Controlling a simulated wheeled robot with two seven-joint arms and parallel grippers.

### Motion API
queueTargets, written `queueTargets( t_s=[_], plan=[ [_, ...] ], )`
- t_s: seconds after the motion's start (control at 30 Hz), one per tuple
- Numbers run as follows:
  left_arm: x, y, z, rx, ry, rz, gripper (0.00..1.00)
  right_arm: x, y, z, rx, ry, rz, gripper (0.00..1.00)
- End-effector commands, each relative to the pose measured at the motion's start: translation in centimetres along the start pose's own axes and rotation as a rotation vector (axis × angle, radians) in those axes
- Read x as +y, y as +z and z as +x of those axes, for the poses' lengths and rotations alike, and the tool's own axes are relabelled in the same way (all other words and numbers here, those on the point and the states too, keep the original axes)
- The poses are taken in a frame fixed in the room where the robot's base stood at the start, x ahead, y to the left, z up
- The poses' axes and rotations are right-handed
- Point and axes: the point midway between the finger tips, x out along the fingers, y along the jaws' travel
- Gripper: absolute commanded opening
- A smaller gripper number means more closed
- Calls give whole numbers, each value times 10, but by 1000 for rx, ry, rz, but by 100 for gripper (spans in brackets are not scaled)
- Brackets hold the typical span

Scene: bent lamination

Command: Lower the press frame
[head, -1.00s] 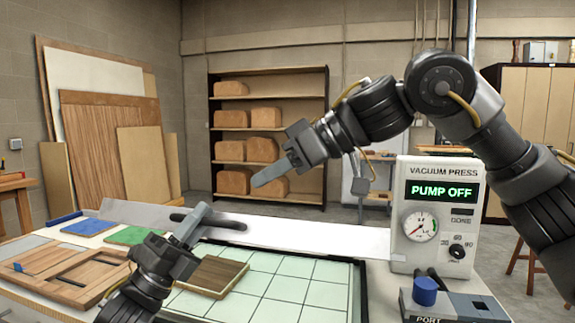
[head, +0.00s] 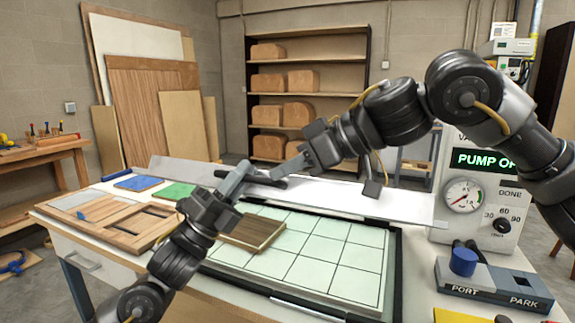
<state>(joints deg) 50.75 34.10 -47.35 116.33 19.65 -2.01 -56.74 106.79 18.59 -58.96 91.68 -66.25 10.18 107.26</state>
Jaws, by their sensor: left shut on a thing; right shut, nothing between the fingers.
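The press frame (head: 350,196) is a long pale sheet, seen at a shallow angle along the back of the press bed. A dark handle (head: 268,182) shows near its left part. My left gripper (head: 238,172) is shut on this handle. My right gripper (head: 280,173) is shut with nothing between its fingers, just above the handle's right end; I cannot tell whether it touches. The press bed (head: 325,250) is pale green with a grid and a dark rim. A brown wooden block (head: 255,232) lies on its left part, partly hidden by my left arm.
The vacuum press box (head: 465,200) stands to the right, its display starting "PUMP O", cut off by my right arm. A port/park block (head: 490,283) with a blue knob sits in front of it. Blue (head: 138,183) and green (head: 173,191) pads and wooden panels (head: 125,222) lie left of the bed.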

Motion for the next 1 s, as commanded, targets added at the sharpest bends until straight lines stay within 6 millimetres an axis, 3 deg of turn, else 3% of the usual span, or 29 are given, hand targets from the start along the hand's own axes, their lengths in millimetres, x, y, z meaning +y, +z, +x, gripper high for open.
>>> queueTargets(
  t_s=[0.17,0.43,0.47,0.6,1.0],
  plan=[
    [0,0,1,0,-2,0,0,-12,20,13,-12,-7,1,0],
    [-4,2,2,-3,-10,3,0,-14,24,16,-22,-13,2,0],
    [-4,2,2,-4,-11,3,17,-14,24,16,-22,-13,2,0],
    [-5,2,2,-3,-12,4,35,-14,24,16,-21,-12,2,0],
    [-4,2,-7,-3,-9,3,36,-13,22,15,-17,-8,3,0]
  ],
)
